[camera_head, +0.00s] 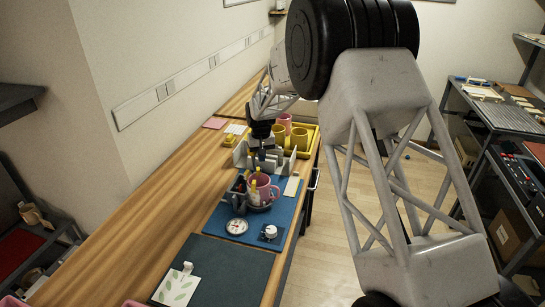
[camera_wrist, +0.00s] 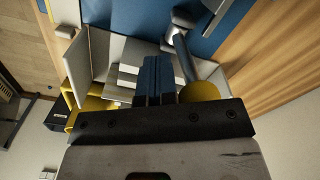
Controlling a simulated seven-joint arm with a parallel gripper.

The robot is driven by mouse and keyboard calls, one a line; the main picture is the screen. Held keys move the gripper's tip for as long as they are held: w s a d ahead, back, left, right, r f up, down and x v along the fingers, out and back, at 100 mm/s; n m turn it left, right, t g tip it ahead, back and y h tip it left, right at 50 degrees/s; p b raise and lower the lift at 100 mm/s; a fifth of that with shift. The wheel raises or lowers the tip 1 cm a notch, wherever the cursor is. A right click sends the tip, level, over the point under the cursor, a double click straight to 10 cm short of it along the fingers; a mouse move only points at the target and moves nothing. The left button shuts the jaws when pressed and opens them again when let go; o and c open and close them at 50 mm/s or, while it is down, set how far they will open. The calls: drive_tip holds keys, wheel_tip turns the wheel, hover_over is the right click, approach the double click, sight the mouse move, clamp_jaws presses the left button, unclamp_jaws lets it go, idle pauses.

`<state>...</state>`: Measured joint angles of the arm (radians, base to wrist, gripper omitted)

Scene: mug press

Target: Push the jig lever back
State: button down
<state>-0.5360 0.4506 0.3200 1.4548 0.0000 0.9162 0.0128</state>
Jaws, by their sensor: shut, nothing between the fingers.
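The jig, with light grey plates and blocks (camera_head: 241,155), stands at the far end of a blue mat (camera_head: 212,219). Its stepped grey block (camera_wrist: 130,62) fills the middle of the wrist view. A dark blue-grey bar (camera_wrist: 184,58), apparently the lever, leads from a grey mount to a round yellow knob (camera_wrist: 200,92), partly hidden by my gripper body. My gripper (camera_wrist: 153,62) is shut and empty, its blue fingers just left of the bar; I cannot tell whether they touch. In the head view my gripper (camera_head: 262,155) is down among the grey plates, behind the pink mug (camera_head: 263,188).
A round dial (camera_head: 237,227) and a small white knob on a dark plate (camera_head: 270,232) sit on the mat's near part. A yellow tray (camera_head: 311,138) with yellow and pink mugs lies behind the jig. The wooden bench's left side (camera_head: 165,215) is clear.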

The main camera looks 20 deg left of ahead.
sight(253, 154)
drive_tip(key=shift+a, duration=1.65)
drive_tip(key=shift+d+r, duration=0.2)
drive_tip(key=shift+r, duration=0.95)
drive_tip(key=shift+d+r, duration=0.2)
drive_tip(key=shift+r, duration=1)
drive_tip(key=shift+d+r, duration=0.2)
drive_tip(key=shift+r, duration=0.95)
